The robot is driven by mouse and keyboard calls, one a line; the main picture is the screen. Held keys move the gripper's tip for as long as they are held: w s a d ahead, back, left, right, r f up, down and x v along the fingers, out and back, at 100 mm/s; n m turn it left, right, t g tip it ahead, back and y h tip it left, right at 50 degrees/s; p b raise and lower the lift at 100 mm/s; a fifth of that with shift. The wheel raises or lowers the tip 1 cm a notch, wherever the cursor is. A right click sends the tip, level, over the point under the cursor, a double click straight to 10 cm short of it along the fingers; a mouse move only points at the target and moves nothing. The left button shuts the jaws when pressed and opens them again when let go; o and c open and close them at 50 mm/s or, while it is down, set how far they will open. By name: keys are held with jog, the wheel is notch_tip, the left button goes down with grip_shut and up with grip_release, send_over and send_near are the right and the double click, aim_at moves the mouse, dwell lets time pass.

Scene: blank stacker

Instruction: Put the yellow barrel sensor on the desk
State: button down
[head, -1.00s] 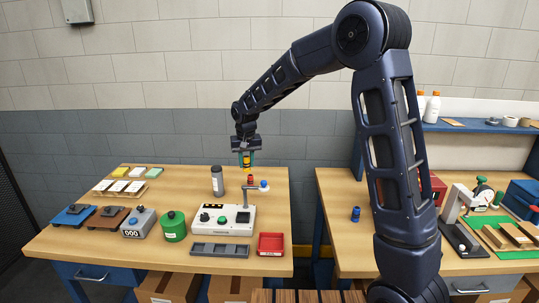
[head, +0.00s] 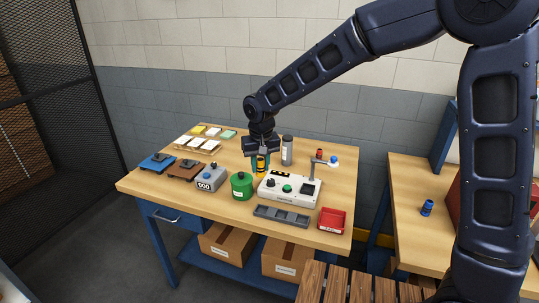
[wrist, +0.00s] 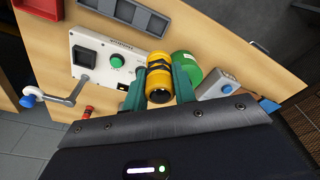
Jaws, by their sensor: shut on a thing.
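My gripper (head: 261,163) is shut on the yellow barrel sensor (head: 261,170), which has dark bands. In the wrist view the sensor (wrist: 159,80) is held between my green fingers (wrist: 160,88). In the head view it is upright over the desk (head: 160,185), behind the green canister and the white control box; I cannot tell whether its bottom touches the desktop. My gripper hides its upper part in the head view.
Close by are the green canister (head: 242,186), the white control box (head: 289,188) and a grey bottle (head: 287,150). A grey tray (head: 282,216) and a red bin (head: 332,219) lie in front. A blue cylinder (head: 427,207) stands on the right bench.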

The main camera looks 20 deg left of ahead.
notch_tip(320, 180, down, 16)
jog(key=shift+w+f, duration=0.1)
dwell(0.8)
jog(key=shift+f, duration=0.3)
dwell(0.4)
